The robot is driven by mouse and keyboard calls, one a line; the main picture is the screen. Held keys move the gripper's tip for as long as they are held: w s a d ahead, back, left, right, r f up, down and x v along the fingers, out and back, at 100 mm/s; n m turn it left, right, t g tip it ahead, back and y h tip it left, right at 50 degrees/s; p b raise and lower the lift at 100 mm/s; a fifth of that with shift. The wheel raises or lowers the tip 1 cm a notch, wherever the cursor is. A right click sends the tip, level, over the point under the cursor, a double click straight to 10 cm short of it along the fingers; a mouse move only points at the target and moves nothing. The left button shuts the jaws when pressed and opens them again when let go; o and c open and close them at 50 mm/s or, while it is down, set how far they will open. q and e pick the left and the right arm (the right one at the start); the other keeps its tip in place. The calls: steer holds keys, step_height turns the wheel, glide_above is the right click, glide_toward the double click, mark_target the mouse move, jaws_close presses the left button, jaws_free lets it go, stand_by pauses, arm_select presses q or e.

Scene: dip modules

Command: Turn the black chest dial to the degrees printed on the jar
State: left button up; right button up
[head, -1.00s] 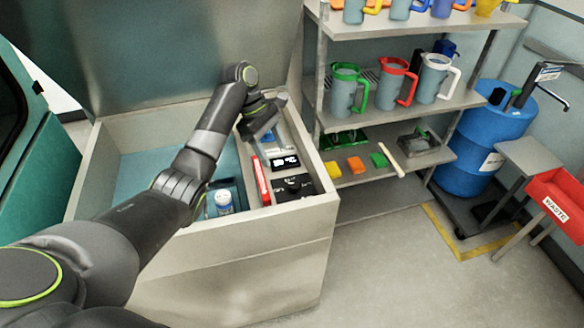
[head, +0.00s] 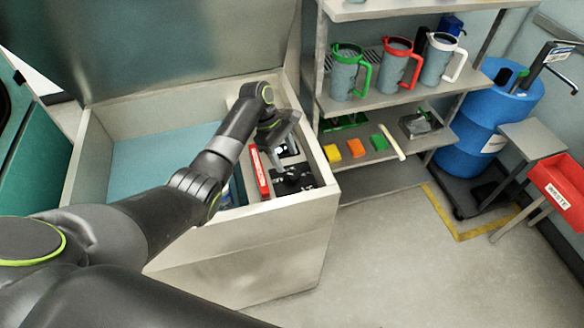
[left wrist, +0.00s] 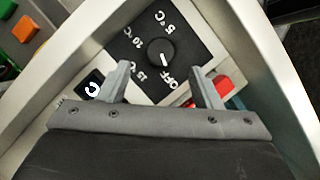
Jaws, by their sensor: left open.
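The black dial (left wrist: 160,52) sits on a black square panel (left wrist: 192,50) in the left wrist view. Its white line points down toward the OFF mark; 5 °C and other degree marks are printed around it. In the head view the panel (head: 300,182) is at the chest's front right corner. My left gripper (left wrist: 161,76) is open and empty, with its fingers spread on either side of the dial's near side, apart from it. It also shows in the head view (head: 284,128), above the chest's right strip. The jar is mostly hidden behind my left arm, and its print cannot be read.
The chest's pale rim (head: 250,213) surrounds the panel closely. A red object (head: 260,172) lies left of the panel, and a small display (left wrist: 91,90) is nearby. A shelf rack (head: 395,97) with jugs stands to the right. The floor in front of it is clear.

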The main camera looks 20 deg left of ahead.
mark_target(294, 174)
arm_select(q)
steer(key=x, duration=0.6)
steer(key=shift+s+f, duration=0.1)
steer(key=c, duration=1)
